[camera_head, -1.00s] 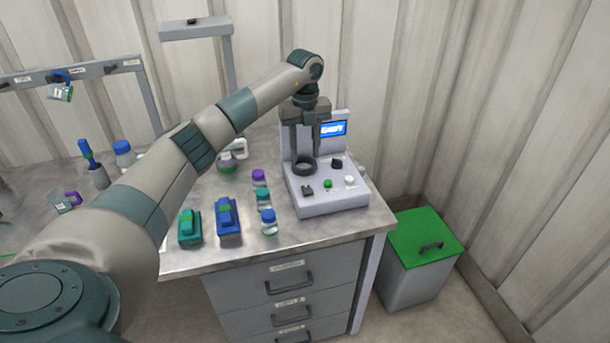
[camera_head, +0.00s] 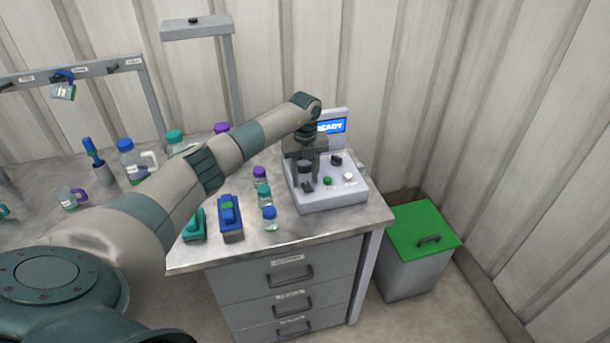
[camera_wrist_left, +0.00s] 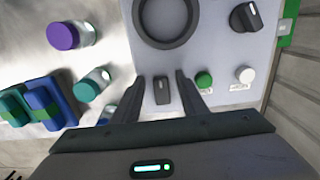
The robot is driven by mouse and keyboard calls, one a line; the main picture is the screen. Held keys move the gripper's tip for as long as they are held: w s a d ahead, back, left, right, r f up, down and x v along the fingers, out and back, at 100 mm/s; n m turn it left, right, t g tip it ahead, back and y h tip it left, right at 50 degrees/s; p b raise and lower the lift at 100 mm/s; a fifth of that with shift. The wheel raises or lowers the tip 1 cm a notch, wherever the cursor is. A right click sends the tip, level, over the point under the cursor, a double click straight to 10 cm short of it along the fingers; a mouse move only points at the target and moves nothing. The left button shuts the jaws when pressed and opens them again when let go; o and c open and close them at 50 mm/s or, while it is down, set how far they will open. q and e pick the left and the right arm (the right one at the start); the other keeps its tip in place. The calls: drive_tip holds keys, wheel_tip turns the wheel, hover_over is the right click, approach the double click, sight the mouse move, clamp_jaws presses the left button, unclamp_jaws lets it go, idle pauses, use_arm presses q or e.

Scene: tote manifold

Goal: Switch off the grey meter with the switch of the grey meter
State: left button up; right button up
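The grey meter (camera_head: 331,203) stands at the right end of the bench, its blue screen (camera_head: 331,126) lit and reading "READY". Its small dark switch (camera_wrist_left: 162,90) sits on the panel, left of a green button (camera_wrist_left: 204,80) and a white button (camera_wrist_left: 245,75). A dark ring (camera_wrist_left: 166,20) and a dark knob (camera_wrist_left: 246,17) are also on the panel. My left gripper (camera_head: 308,182) points down over the panel. In the left wrist view its open fingers (camera_wrist_left: 162,88) stand on either side of the switch, with nothing held. My right gripper is not in view.
Small capped vials (camera_head: 262,193) and a blue device (camera_head: 230,218) stand left of the meter. Bottles (camera_head: 130,160) stand farther left. A grey bin with a green lid (camera_head: 423,237) stands on the floor right of the bench.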

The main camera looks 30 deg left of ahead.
use_arm(q)
drive_tip(key=shift+c, duration=0.3)
clamp_jaws()
drive_tip(key=shift+s+r, duration=0.1)
drive_tip(key=shift+d+r+t+y+p, duration=0.1)
drive_tip(key=shift+t+y+p, duration=0.3)
drive_tip(key=shift+t+y, duration=0.15)
drive_tip(key=shift+s+d+t+y+b, duration=0.25)
drive_tip(key=shift+t+y+b, duration=0.25)
drive_tip(key=shift+y, duration=0.25)
drive_tip(key=shift+d+r+t+y, duration=0.1)
drive_tip(key=shift+t+y, duration=0.15)
drive_tip(key=shift+y, duration=0.05)
